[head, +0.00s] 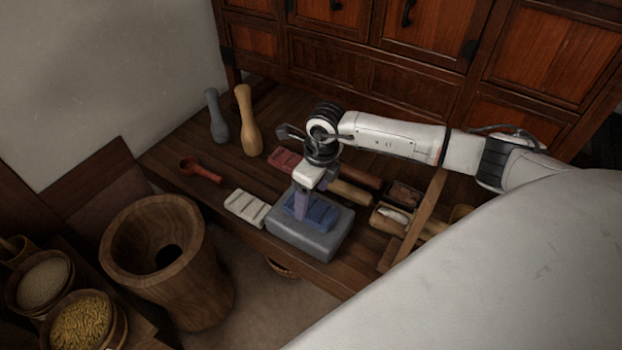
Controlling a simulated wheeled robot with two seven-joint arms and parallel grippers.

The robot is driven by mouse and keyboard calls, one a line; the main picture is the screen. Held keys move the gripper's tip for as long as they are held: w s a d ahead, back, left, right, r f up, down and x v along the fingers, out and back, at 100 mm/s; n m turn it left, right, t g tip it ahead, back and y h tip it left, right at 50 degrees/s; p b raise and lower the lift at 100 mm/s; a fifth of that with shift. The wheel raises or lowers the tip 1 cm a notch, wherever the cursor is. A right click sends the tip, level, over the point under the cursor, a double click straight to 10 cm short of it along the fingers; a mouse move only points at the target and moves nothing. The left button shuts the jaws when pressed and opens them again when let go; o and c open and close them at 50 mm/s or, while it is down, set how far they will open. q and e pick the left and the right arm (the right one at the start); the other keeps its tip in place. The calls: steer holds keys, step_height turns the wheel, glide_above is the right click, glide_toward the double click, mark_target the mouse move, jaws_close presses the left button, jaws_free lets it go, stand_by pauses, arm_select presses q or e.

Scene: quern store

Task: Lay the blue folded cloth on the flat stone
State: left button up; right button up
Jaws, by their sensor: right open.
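The blue folded cloth (321,213) lies on top of the grey flat stone (308,242), near its middle. The stone is a thick block at the front edge of the dark wooden table. My right gripper (302,211) points down over the left part of the cloth and hides some of it. Its jaws are open; the gap between the fingers is hard to make out from here. Whether the fingers still touch the cloth cannot be told. My left gripper is not in view.
A red ladle (200,170) and two pestle-like pieces (249,120) are farther left. Small boxes (390,219) stand at right. A wooden mortar (153,250) stands left, before the table.

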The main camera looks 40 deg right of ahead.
mark_target(315, 210)
step_height(315, 210, up, 8)
steer(key=p, duration=0.1)
steer(key=s+a+y, duration=0.4)
steer(key=a, duration=0.7)
steer(key=s+a+y, duration=0.3)
steer(key=a+y, duration=0.2)
steer(key=a, duration=0.5)
steer(key=a+r+m+t+y, duration=0.7)
steer(key=a+r+m, duration=0.2)
steer(key=r+m, duration=0.25)
steer(key=d+f+m+t+h, duration=0.6)
steer(key=d+f+m+h, duration=0.55)
steer(key=m, duration=0.85)
steer(key=s+d+f+m+g+h, duration=0.2)
steer(key=s+f+m+g, duration=0.3)
steer(key=s+f, duration=0.6)
steer(key=shift+s+d+f+m+g, duration=0.35)
steer(key=shift+s+d+m, duration=0.15)
steer(key=shift+m, duration=0.45)
